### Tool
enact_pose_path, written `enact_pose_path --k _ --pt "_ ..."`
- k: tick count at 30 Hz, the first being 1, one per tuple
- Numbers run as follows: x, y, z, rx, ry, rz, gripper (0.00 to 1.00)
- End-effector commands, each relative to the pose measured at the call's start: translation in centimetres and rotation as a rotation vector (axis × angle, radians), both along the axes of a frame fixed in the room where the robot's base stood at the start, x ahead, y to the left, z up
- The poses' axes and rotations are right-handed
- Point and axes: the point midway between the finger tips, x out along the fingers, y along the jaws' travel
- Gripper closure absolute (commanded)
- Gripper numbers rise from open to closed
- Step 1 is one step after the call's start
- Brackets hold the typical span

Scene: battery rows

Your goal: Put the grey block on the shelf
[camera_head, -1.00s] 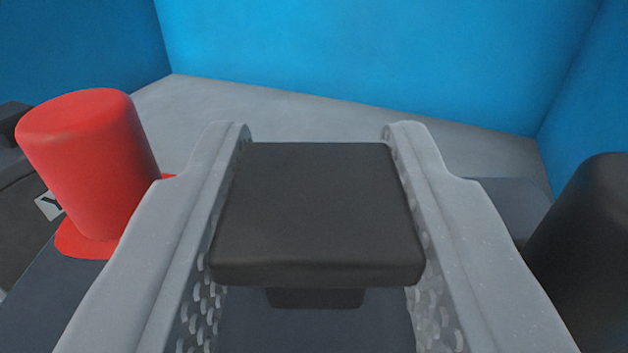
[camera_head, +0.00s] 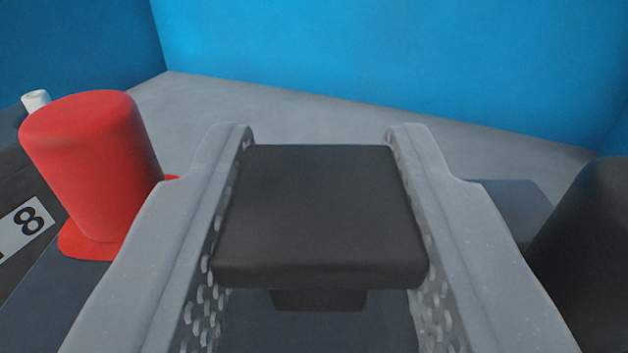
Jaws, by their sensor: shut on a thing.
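My gripper (camera_head: 318,140) is shut on a black knob (camera_head: 318,215) in the middle of the picture, one finger on each side. The knob stands on the dark slate-grey top of the grey block (camera_head: 315,332), mostly hidden below and behind my fingers. A red post (camera_head: 92,165) with a red base stands on the block's left side. A black post (camera_head: 590,260) stands at the right, cut by the picture edge. The shelf cannot be made out for sure.
A dark surface with a white label reading 8 (camera_head: 28,220) lies at the left. A small white cylinder (camera_head: 36,100) shows beyond the red post. Bare grey floor (camera_head: 300,108) lies ahead, bounded by blue walls (camera_head: 400,60).

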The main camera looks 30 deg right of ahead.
Motion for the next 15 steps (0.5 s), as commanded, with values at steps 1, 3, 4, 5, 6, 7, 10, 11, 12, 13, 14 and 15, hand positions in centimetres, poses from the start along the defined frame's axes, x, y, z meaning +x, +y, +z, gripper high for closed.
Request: enact_pose_path --k 1,3,4,5,6,7,10,11,12,13,14,15 --pt "0.08 0.01 -0.61 -0.002 -0.005 0.0 1.0" --pt "0.08 0.0 -1.13 -0.002 -0.005 0.0 1.0" --pt "0.07 -0.01 -1.23 -0.002 -0.005 0.0 1.0" --pt "0.08 -0.01 -1.25 -0.002 -0.006 0.0 1.0" --pt "0.08 -0.03 -1.22 -0.002 -0.005 0.0 1.0" --pt "0.08 -0.03 -1.18 -0.002 -0.005 0.0 1.0" --pt "0.08 -0.03 -1.13 -0.001 -0.005 0.0 1.0" --pt "0.06 -0.03 -1.2 -0.001 -0.004 0.0 0.59" --pt "0.05 -0.04 -1.2 -0.001 -0.004 0.0 0.48" --pt "0.04 -0.05 -1.21 -0.001 -0.004 0.0 0.46" --pt "0.03 -0.05 -1.23 -0.001 -0.004 -0.001 0.46" --pt "0.02 -0.07 -1.25 -0.001 -0.003 -0.001 0.46"
